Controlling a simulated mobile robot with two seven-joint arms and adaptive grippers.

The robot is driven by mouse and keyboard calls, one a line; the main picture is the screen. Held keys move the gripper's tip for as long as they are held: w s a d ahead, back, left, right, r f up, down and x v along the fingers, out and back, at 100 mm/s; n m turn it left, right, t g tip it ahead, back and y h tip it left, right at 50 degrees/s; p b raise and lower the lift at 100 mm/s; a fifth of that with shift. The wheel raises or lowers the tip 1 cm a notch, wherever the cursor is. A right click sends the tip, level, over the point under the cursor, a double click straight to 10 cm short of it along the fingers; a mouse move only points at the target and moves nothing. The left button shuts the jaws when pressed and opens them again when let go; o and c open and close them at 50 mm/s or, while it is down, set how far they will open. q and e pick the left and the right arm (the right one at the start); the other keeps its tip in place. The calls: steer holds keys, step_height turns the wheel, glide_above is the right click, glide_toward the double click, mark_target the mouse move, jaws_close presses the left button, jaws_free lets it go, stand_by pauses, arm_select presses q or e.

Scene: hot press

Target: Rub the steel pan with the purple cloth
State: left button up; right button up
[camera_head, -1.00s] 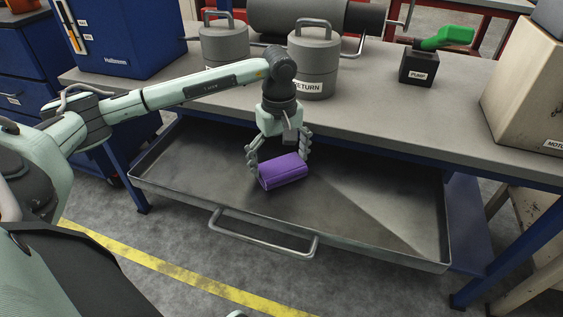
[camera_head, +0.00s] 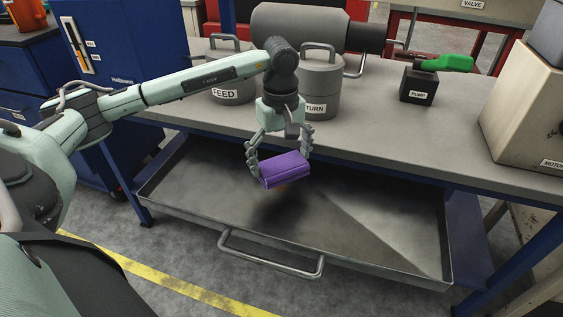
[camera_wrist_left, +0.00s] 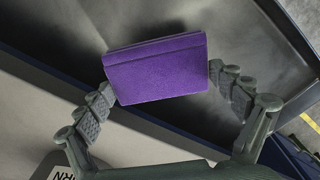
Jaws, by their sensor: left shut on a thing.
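The purple cloth (camera_head: 286,170) is a folded, block-like pad. My left gripper (camera_head: 281,159) points down from above and is shut on it, with fingers at its two ends. The cloth also shows between the fingers in the left wrist view (camera_wrist_left: 158,75). The steel pan (camera_head: 365,235) is a wide, shallow tray with a front handle, below the bench edge. The cloth is over the pan, and a dark shadow lies on the pan floor below it, so it looks raised clear. A small brownish patch shows just under the cloth. My right gripper is not in view.
The grey bench top (camera_head: 375,130) is behind and above the pan. It holds the feed pot (camera_head: 232,88), the return pot (camera_head: 321,85), the pump block (camera_head: 418,87) with its green handle, and the motor box (camera_head: 525,110). A blue cabinet (camera_head: 130,45) stands at the left.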

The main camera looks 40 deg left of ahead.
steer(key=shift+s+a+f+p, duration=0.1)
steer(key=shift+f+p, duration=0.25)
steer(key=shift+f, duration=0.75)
